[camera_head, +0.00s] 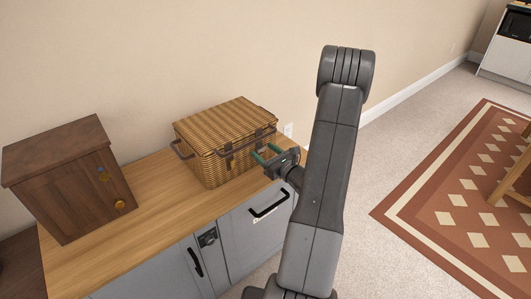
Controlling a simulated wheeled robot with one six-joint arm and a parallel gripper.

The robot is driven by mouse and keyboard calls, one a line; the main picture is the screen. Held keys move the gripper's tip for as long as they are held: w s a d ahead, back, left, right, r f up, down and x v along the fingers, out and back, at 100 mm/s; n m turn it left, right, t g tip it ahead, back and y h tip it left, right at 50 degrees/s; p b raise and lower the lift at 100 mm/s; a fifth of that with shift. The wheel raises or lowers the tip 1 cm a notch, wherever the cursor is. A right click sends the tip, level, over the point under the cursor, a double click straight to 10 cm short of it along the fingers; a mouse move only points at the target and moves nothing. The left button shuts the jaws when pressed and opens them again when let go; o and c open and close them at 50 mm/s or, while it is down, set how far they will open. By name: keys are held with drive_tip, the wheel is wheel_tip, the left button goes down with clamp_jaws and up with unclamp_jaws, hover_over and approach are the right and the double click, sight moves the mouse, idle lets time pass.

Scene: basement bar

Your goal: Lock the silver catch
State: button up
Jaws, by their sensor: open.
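My gripper (265,154) is open, its two green fingers apart and pointing left, close to the right front of the wicker basket (222,165). I cannot tell whether the fingers touch it. The basket is closed and has dark straps and fittings on its front, partly hidden behind the gripper. No catch is clearly silver at this size. A small dark grey fitting (207,237) sits on the cabinet front, below and left of the gripper.
The basket and box stand on a wooden countertop (150,215) over a grey cabinet with black handles (270,204). The counter between box and basket is clear. A wall runs behind. Carpet and a patterned rug (450,200) lie to the right.

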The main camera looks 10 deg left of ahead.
drive_tip(key=c, duration=1)
drive_tip(key=shift+m, duration=0.3)
drive_tip(key=m+p, duration=0.1)
drive_tip(key=m, duration=0.2)
drive_tip(key=shift+r, duration=0.1)
drive_tip(key=m+p, duration=0.2)
drive_tip(key=m, duration=0.3)
drive_tip(key=m+p, duration=0.2)
drive_tip(key=m, duration=0.3)
drive_tip(key=shift+w+p, duration=0.1)
drive_tip(key=shift+p, duration=0.2)
drive_tip(key=shift+m+p, duration=0.75)
drive_tip(key=shift+m, duration=1.35)
drive_tip(key=shift+f, duration=0.2)
